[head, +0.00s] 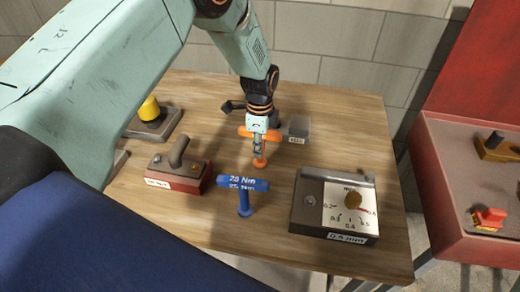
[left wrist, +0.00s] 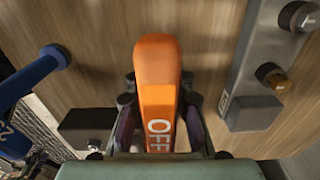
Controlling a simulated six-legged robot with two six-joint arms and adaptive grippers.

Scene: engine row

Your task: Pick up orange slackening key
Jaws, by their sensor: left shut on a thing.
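The orange slackening key (head: 260,162) is a T-shaped tool in the middle of the wooden table, upright under my left gripper (head: 259,146). In the left wrist view its orange handle (left wrist: 157,75) shows the letters "OFF" and lies between the two fingers of my left gripper (left wrist: 158,110). My left gripper comes from above and is shut on the handle. The gripper hides part of the shaft. I cannot tell whether the lower end touches the table. My right gripper is not in view.
A blue T-key (head: 243,190) marked 25 Nm stands in front. A gauge box (head: 310,207) is at right, a red-based block (head: 176,178) at left, and a yellow-knobbed block (head: 151,118) behind it. A grey block (head: 298,126) is close behind the key. A red cabinet (head: 440,210) stands right.

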